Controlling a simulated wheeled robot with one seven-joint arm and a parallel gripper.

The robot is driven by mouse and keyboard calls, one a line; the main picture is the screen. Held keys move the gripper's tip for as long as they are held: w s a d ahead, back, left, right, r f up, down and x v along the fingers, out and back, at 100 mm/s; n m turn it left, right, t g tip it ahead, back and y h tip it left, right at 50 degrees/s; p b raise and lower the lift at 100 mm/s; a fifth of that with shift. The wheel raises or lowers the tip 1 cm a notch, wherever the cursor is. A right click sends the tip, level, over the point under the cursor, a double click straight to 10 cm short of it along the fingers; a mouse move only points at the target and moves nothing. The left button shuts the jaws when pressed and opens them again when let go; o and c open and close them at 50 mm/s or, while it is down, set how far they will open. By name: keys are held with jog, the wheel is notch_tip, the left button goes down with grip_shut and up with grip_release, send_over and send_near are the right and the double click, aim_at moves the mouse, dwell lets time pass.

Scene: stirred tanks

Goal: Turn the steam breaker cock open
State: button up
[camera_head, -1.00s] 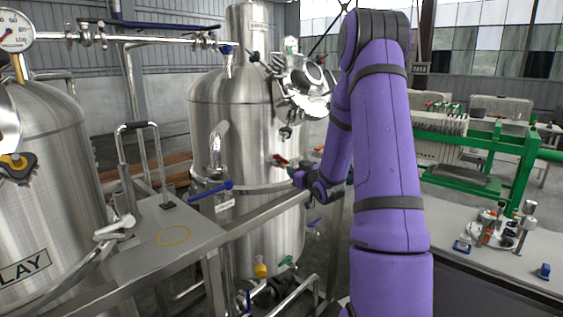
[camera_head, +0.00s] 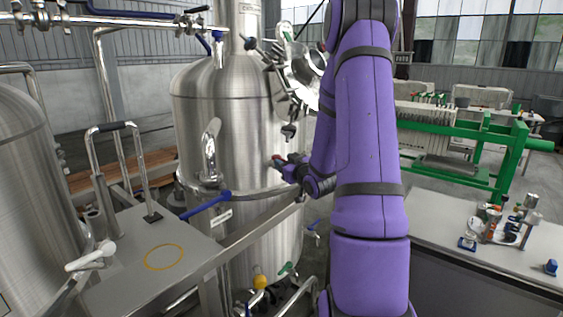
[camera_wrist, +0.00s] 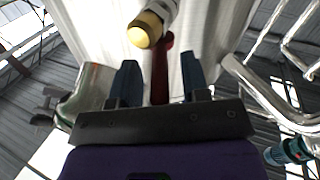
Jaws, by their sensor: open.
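A red-handled cock (camera_wrist: 160,72) is on the large steel tank (camera_head: 222,120). In the wrist view its red lever points down between my two fingers, below a brass-coloured round cap (camera_wrist: 144,32). I cannot read a label on it. In the head view only a bit of its red handle (camera_head: 277,162) shows at my fingertips. My gripper (camera_head: 283,165) is open at the tank's side. In the wrist view my gripper (camera_wrist: 160,66) has one finger on each side of the lever, with gaps; I cannot tell whether either touches it.
A blue-handled valve (camera_head: 207,204) sits on a pipe left of my gripper. A metal table (camera_head: 125,275) stands front left. Bent steel pipes (camera_wrist: 262,95) run right of my fingers in the wrist view. A bench (camera_head: 455,265) with small fittings is at right.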

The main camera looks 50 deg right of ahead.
grip_shut()
jog(key=shift+s+d+n+t+y, duration=0.1)
jog(key=shift+d+n+y, duration=0.15)
jog(key=shift+n+y, duration=0.4)
jog(key=shift+w+d+n+t+y, duration=0.1)
jog(key=shift+d+n+y, duration=0.2)
jog(key=shift+y, duration=0.5)
jog(key=shift+s+d+n+t+y, duration=0.1)
jog(key=shift+d+n+y, duration=0.1)
jog(key=shift+n+y, duration=0.45)
grip_release()
